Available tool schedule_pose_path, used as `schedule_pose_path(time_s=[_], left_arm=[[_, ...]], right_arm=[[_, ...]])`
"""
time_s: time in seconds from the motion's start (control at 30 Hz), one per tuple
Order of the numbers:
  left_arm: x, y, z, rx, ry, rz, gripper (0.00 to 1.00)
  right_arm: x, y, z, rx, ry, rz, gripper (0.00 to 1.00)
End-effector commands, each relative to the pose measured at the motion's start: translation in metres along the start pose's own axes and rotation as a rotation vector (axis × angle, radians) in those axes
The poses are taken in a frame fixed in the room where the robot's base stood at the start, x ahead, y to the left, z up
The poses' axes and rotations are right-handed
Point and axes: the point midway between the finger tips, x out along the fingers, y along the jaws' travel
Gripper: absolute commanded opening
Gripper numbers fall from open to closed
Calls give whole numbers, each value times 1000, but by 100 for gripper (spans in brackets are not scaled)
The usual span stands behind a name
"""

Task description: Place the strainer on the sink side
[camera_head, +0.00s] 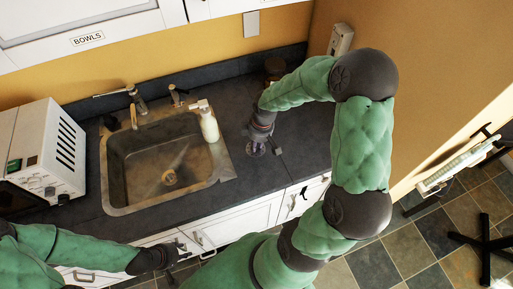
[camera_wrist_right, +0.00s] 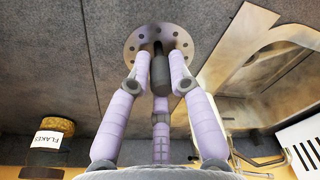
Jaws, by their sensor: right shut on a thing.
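The strainer (camera_wrist_right: 134,40) is a round metal disc with holes and a dark knob. In the right wrist view it sits between the fingertips of my right gripper (camera_wrist_right: 160,62), which is shut on its knob. In the head view my right gripper (camera_head: 257,146) points down at the dark counter, right of the sink (camera_head: 112,172). Whether the strainer touches the counter I cannot tell. The sink's metal rim (camera_wrist_right: 233,62) also shows at the right of the wrist view. My left gripper (camera_head: 170,260) is low by the cabinet fronts; its fingers are too small to read.
A soap bottle (camera_head: 209,126) stands on the sink's right rim, between the basin and my right gripper. A faucet (camera_head: 138,103) is behind the basin. A white microwave (camera_head: 45,150) stands left. A jar labelled FLAKES (camera_wrist_right: 47,150) stands by the wall. Counter (camera_head: 240,185) in front is clear.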

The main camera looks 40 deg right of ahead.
Motion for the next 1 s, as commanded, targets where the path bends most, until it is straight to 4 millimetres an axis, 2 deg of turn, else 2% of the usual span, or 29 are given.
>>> schedule_pose_path(time_s=[0.1, 0.2, 0.57, 0.6, 0.67, 1.0], left_arm=[[4, -1, 0, 0, 0, 0, 40], [5, -2, 0, 0, 0, 0, 40], [7, -3, 0, 0, 0, 0, 40], [6, -2, 0, 0, 0, 0, 40], [6, -2, 0, 0, 0, 0, 40], [5, -2, 0, 0, 0, 0, 40]], right_arm=[[20, -2, 4, 1, -4, -5, 0], [28, -1, 4, -1, -2, -3, 0], [32, -1, 5, 0, -1, -2, 0], [30, -1, 5, 0, -2, -2, 32], [30, -1, 5, 0, -2, -2, 45], [29, -1, 4, 0, -2, -2, 45]])
